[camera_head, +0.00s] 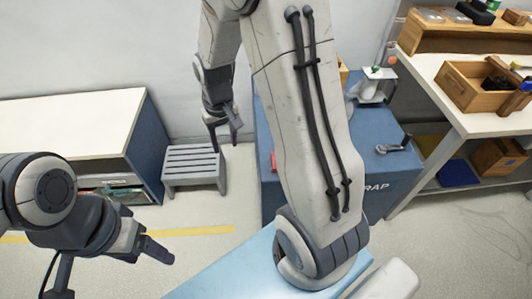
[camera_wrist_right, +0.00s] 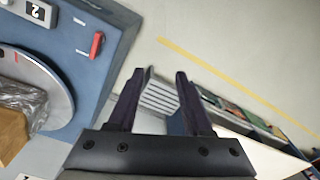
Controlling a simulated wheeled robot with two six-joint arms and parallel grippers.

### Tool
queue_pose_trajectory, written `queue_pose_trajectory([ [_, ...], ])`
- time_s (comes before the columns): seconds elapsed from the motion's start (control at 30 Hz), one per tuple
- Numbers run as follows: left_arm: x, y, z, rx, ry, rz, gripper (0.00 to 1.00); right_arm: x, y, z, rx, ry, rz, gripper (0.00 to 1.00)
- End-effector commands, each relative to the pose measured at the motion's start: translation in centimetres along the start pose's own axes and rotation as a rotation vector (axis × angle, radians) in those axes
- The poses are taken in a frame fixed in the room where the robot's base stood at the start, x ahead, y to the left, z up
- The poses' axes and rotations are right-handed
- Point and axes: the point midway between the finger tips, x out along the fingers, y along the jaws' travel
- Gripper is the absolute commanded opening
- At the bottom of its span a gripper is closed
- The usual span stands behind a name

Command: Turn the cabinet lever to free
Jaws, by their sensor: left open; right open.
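A small red lever (camera_wrist_right: 96,45) is on the blue cabinet (camera_wrist_right: 112,60), near its edge, with short white marks beside it. It also shows as a small red piece (camera_head: 273,162) at the cabinet's left side in the head view. My right gripper (camera_head: 222,140) hangs left of the blue cabinet (camera_head: 390,188), above the grey step stool, open and empty. In the right wrist view its two dark fingers (camera_wrist_right: 160,78) are apart, with the lever to their left, not between them. My left gripper (camera_head: 157,250) is at lower left, open and away from the cabinet.
A grey slatted stool (camera_head: 193,165) stands between the white-topped bench (camera_head: 70,122) and the cabinet. A black-handled crank (camera_head: 395,147) is on the cabinet's right. A grey round plate (camera_wrist_right: 55,85) sits near the lever. A workbench (camera_head: 440,75) holds wooden crates at right.

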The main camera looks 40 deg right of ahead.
Motion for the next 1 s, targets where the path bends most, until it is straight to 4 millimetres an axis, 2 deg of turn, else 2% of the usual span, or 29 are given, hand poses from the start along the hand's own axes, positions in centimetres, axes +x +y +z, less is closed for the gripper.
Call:
queue_pose_trajectory([
  [0.03,0.8,-0.1,0.0,0.0,0.0,0.0,0.69,2.9,3.8,-1.2,0.098,-0.013,0.006,0.5],
  [0.1,1.1,-0.1,0.1,0.0,0.0,0.0,0.69,5.6,7.9,-2.3,0.199,-0.015,0.012,0.5],
  [0.2,1.5,-0.1,0.1,0.0,0.0,0.0,0.69,8.7,12.8,-2.7,0.31,-0.017,0.018,0.5],
  [0.33,1.8,-0.1,0.1,0.0,0.0,0.0,0.69,11.2,16.5,-2.4,0.393,-0.018,0.023,0.5],
  [0.43,1.8,-0.1,0.1,0.0,0.0,0.0,0.69,12.1,17.6,-2.2,0.417,-0.019,0.024,0.5],
  [0.57,1.8,-0.1,0.1,0.0,0.0,0.0,0.69,13.7,17.8,-2.1,0.421,-0.021,0.023,0.5],
  [0.8,1.8,-0.1,0.1,0.0,0.0,0.0,0.69,18.2,17.8,-1.9,0.42,-0.022,0.023,0.5],
  [1.0,1.9,-0.1,0.1,0.0,0.0,0.0,0.69,21.1,17.9,-1.9,0.419,-0.019,0.023,0.5],
])
